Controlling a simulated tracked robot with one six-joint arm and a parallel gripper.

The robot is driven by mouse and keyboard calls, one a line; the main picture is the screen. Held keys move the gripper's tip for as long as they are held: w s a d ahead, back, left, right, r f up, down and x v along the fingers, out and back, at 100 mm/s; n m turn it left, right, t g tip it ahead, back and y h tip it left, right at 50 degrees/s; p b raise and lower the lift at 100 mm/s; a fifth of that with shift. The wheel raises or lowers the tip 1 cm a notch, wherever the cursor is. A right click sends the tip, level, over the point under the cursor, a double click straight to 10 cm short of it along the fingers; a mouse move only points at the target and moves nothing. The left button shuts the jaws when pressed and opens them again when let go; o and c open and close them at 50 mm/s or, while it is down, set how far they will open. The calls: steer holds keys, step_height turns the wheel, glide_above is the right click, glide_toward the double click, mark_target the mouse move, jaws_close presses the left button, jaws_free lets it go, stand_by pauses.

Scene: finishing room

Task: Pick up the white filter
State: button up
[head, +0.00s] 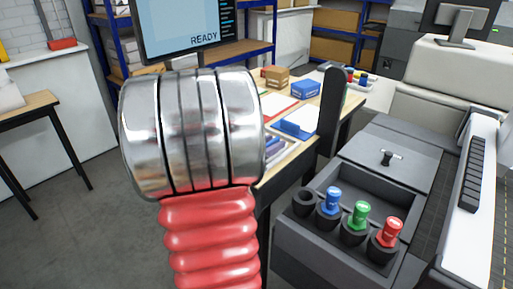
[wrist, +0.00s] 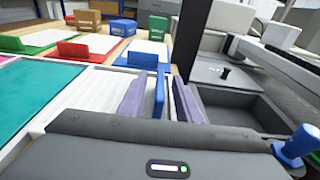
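I cannot tell for sure which thing is the white filter. In the wrist view, a pale white panel (wrist: 98,92) lies left of my gripper (wrist: 158,84), beside a teal panel (wrist: 42,92). Its near part is hidden by my gripper's body. My gripper's two grey-purple fingers stand apart, open. A blue upright edge (wrist: 160,96) with a white strip shows between them; I cannot tell whether it touches a finger. In the head view my silver and red arm hides the gripper and part of the table.
The wooden table (head: 272,178) holds a blue box (head: 305,89) and a tan box (head: 275,76). A dark upright post (head: 333,112) stands at its edge. On the right, blue, green and red capped items (head: 388,232) sit in black holders beside an open grey bin (head: 350,190).

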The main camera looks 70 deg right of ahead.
steer(key=shift+c, duration=0.7)
jaws_close()
steer(key=shift+r, duration=0.15)
step_height(320, 180, up, 10)
steer(key=shift+f, duration=0.1)
